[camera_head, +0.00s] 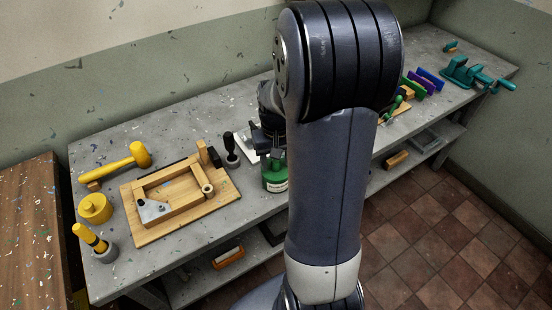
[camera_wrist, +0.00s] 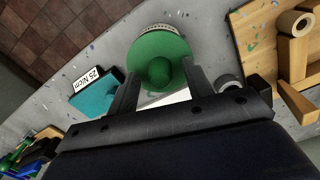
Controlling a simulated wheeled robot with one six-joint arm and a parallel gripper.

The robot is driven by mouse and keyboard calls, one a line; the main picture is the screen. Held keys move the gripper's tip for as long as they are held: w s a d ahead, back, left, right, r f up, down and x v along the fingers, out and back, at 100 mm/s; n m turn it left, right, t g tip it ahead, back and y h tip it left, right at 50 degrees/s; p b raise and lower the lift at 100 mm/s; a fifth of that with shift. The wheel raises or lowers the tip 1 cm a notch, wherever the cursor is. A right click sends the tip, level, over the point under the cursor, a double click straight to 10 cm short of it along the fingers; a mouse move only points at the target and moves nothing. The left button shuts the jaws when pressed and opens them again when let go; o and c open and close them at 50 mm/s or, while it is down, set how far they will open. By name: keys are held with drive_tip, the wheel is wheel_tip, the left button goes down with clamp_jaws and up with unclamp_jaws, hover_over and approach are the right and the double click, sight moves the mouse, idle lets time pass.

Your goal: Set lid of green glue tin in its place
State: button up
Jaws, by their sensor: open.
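The green glue tin (camera_head: 275,179), with a pale label, stands on the workbench beneath my gripper (camera_head: 271,153) in the head view. In the wrist view a round green lid with a central knob (camera_wrist: 160,72) covers the tin's top, and part of the tin's pale label (camera_wrist: 158,29) shows beyond it. My gripper (camera_wrist: 161,68) is open, with one finger on each side of the knob. Whether the fingers touch the lid, and whether it is fully seated, I cannot tell. My arm hides part of the bench around the tin.
A wooden frame on a board (camera_head: 180,200) lies left of the tin, with a black-handled tool (camera_head: 231,150) between them. A teal block marked 25 N/cm (camera_wrist: 95,95) is beside the tin.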

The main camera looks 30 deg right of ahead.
wheel_tip(320, 180, up, 11)
drive_tip(key=shift+b, duration=0.3)
idle(0.4)
drive_tip(key=shift+f, duration=0.15)
wheel_tip(320, 180, down, 10)
drive_tip(key=shift+f+p, duration=0.15)
drive_tip(key=shift+p, duration=0.4)
drive_tip(key=shift+r, duration=0.4)
drive_tip(key=shift+f, duration=0.1)
